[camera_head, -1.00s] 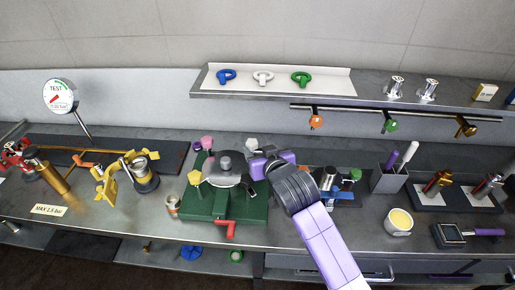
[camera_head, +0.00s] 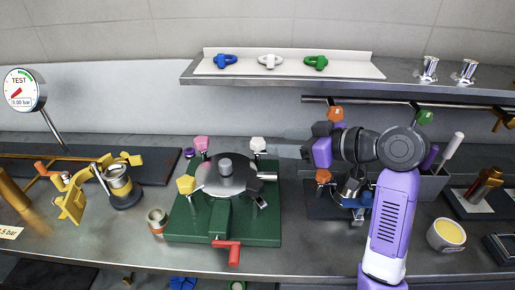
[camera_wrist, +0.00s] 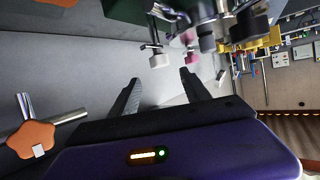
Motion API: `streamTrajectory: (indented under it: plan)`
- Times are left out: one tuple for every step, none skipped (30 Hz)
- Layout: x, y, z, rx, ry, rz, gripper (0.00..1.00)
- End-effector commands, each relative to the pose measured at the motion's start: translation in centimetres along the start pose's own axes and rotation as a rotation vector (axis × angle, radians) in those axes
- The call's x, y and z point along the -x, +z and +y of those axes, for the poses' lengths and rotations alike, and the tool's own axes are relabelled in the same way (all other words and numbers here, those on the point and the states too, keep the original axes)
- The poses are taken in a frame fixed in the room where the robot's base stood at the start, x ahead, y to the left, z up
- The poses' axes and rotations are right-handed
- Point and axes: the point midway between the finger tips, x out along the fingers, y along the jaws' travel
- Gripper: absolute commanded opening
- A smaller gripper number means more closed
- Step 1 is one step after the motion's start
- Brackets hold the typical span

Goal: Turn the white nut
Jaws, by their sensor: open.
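The white nut (camera_head: 257,144) stands at the back right of the green base (camera_head: 180,228), beside a round grey lid (camera_head: 222,180). In the wrist view the white nut (camera_wrist: 159,61) sits on its bolt, ahead of my fingertips and roughly between their lines. My gripper (camera_head: 287,143) is to the right of the white nut, pointing left at it, with a gap between. In the wrist view my gripper (camera_wrist: 159,80) has its two fingers spread, with nothing between them. A pink nut (camera_head: 201,143) and a yellow nut (camera_head: 186,185) stand on the lid's left side; a black one (camera_head: 254,187) is front right.
A red handle (camera_head: 229,250) sticks out at the front of the base. A small device with an orange knob (camera_head: 323,176) stands below my gripper. A metal shelf (camera_head: 340,82) with blue, white and green rings runs above. A small can (camera_head: 157,221) stands left of the base.

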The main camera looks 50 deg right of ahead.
Motion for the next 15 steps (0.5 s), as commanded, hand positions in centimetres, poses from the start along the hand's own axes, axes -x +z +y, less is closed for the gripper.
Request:
streamTrajectory:
  plan:
    - [0.1, 0.1, -0.1, 0.012, -0.007, 0.001, 0.55]
    - [0.0, 0.1, -0.2, 0.016, -0.011, 0.001, 0.55]
    - [-0.2, 0.1, -0.2, 0.019, -0.014, 0.000, 0.55]
    - [-0.5, 0.1, -0.2, 0.019, -0.016, 0.000, 0.55]
    - [-0.8, 0.1, -0.3, 0.018, -0.016, 0.000, 0.55]
    - [-1.4, 0.1, -0.3, 0.018, -0.017, -0.001, 0.55]
    - [-1.8, 0.1, -0.3, 0.017, -0.017, -0.001, 0.55]
    - [-2.2, 0.1, -0.3, 0.017, -0.016, -0.001, 0.55]
    - [-2.9, 0.1, -0.3, 0.016, -0.016, -0.002, 0.55]
    - [-3.4, 0.0, -0.3, 0.016, -0.016, -0.001, 0.55]
    - [-3.9, 0.1, -0.3, 0.015, -0.016, -0.001, 0.55]
    - [-4.5, 0.1, -0.3, 0.015, -0.015, -0.002, 0.55]
    - [-4.9, 0.1, -0.3, 0.015, -0.015, -0.001, 0.55]
    - [-5.4, 0.1, -0.4, 0.015, -0.015, -0.002, 0.55]
    - [-5.9, 0.1, -0.3, 0.014, -0.014, -0.001, 0.55]
